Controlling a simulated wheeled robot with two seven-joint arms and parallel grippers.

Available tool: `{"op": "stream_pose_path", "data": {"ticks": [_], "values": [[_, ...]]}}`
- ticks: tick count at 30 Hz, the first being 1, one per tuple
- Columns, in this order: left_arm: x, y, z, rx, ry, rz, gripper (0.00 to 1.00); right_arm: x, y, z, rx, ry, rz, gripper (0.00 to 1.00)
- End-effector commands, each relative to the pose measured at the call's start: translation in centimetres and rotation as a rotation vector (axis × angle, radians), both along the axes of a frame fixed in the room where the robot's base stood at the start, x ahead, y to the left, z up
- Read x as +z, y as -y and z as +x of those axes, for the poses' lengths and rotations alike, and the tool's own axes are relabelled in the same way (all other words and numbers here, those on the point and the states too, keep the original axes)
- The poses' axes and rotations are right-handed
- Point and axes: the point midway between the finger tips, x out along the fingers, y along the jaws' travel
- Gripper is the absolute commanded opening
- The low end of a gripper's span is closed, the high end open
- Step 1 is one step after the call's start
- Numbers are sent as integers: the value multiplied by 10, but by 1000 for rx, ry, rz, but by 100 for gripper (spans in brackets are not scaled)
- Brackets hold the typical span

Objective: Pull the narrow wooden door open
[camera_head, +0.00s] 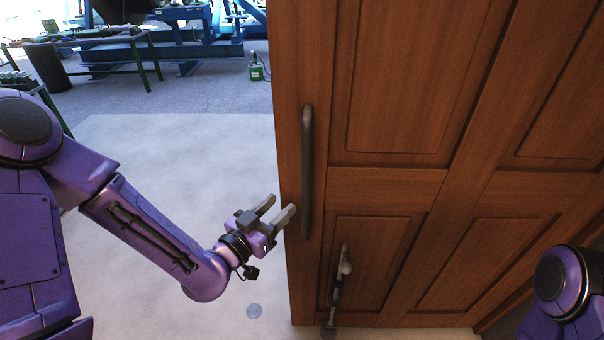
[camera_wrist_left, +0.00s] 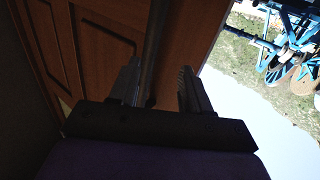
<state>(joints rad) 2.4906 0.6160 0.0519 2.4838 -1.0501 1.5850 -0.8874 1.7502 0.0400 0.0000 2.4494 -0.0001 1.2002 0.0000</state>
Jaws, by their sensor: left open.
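The brown panelled wooden door (camera_head: 390,185) fills the right half of the head view. Its free left edge has open floor beside it. A dark vertical bar handle (camera_head: 307,170) is fixed near that edge. My left gripper (camera_head: 281,204) is open, just left of the handle's lower part. In the left wrist view, the handle (camera_wrist_left: 152,45) runs between the open fingers of my left gripper (camera_wrist_left: 160,88), nearer the left finger; the door (camera_wrist_left: 95,50) lies behind it. I cannot tell whether a finger touches the bar. My right gripper is out of view; only part of that arm shows.
A small metal fitting (camera_head: 336,290) sits low on the door. Workbenches (camera_head: 90,40), blue machinery (camera_head: 165,55) and a green canister (camera_head: 256,71) stand far back.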

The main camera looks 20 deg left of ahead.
Motion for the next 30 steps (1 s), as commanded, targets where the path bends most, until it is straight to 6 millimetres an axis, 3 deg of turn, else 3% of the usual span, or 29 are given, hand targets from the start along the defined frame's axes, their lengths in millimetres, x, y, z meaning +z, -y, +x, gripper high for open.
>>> {"op": "stream_pose_path", "data": {"ticks": [5, 19, 21, 30], "values": [[-4, 12, 6, -19, 19, 44, 48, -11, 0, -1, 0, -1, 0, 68], [-9, 17, 29, -15, 17, 41, 48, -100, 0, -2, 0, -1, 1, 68], [-3, 22, 46, -16, 11, 42, 48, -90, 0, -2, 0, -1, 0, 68], [-2, 38, 96, -15, 11, 40, 48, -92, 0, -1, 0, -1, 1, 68]]}}
